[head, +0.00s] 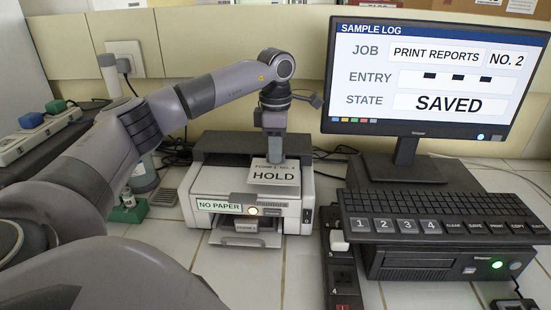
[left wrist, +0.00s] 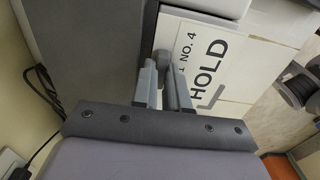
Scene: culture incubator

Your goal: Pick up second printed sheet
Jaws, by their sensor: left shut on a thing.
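A white printed sheet marked HOLD (head: 273,177), with a small line ending in NO. 4 above that word, shows at the front top of the printer (head: 205,182). My left gripper (head: 275,159) comes down from above and is shut on the sheet's upper edge. The left wrist view shows the fingers (left wrist: 168,88) at the edge of the same sheet (left wrist: 208,62). I cannot tell whether the sheet still touches the printer. A smaller labelled piece (head: 246,228) lies at the printer's front tray (head: 250,241). My right gripper is not in view.
The printer bears a NO PAPER label (head: 219,206) and a lit lamp. The monitor (head: 430,75) reads PRINT REPORTS NO. 2, SAVED. A keyboard (head: 440,215) sits at right, beside a power strip (head: 341,270). Another strip (head: 40,135) is at left. Tiles before the printer are clear.

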